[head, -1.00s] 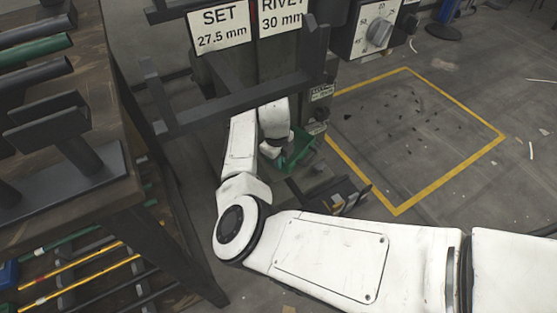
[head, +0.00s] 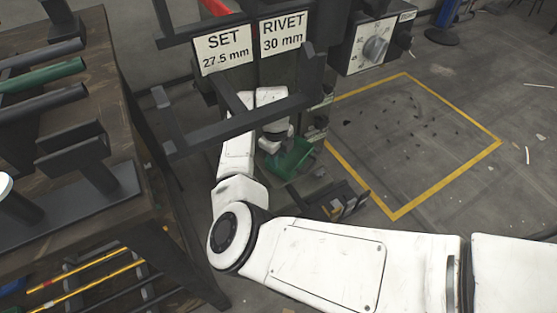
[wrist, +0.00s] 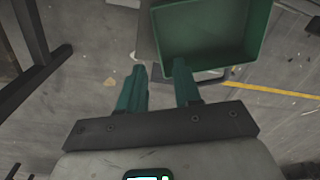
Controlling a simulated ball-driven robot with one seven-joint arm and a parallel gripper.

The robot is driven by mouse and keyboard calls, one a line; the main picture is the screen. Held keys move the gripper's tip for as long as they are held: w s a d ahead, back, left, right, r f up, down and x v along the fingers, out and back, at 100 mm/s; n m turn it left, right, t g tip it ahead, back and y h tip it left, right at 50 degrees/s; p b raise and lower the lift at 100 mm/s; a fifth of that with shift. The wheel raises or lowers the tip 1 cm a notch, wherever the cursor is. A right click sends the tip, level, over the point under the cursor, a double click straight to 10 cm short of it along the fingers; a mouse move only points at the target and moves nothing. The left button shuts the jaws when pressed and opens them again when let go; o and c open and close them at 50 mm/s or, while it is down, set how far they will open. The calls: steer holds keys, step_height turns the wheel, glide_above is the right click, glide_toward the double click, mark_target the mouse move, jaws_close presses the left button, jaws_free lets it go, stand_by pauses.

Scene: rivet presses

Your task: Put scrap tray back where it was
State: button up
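The scrap tray is a green, open-topped tray (head: 294,160), low by the foot of the press in the head view. In the wrist view the tray (wrist: 212,35) fills the top middle, its inside facing the camera and looking empty. My gripper (wrist: 160,68) has green fingers standing apart, with a gap between them. The tray's near left corner lies at or just beyond the fingertips. The right fingertip overlaps the tray in the picture; I cannot tell whether it touches. In the head view my wrist hides the fingers and part of the tray's left side.
The press carries SET (head: 224,48) and RIVET (head: 284,36) signs, and a dark bar frame (head: 240,127) spans above my forearm. A wooden rack bench (head: 120,110) stands at left. A yellow-outlined floor area (head: 420,140) at right holds only small scraps.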

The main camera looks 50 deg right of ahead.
step_height(320, 180, up, 6)
steer(key=p, duration=0.2)
steer(key=s+d+r+n+t+h, duration=0.1)
steer(key=s+d+n+h, duration=0.3)
steer(key=s+d+n, duration=0.8)
steer(key=s+a+f+n+y, duration=0.2)
steer(key=s+a+f+n, duration=0.1)
steer(key=s+a+n, duration=0.5)
steer(key=s+a+f+n+y, duration=0.2)
steer(key=s+a+n, duration=0.7)
steer(key=a+n, duration=0.5)
steer(key=shift+a+f+y, duration=0.3)
steer(key=shift+a+f, duration=0.45)
steer(key=shift+a, duration=0.05)
steer(key=shift+r, duration=0.1)
step_height(320, 180, up, 30)
steer(key=p, duration=3)
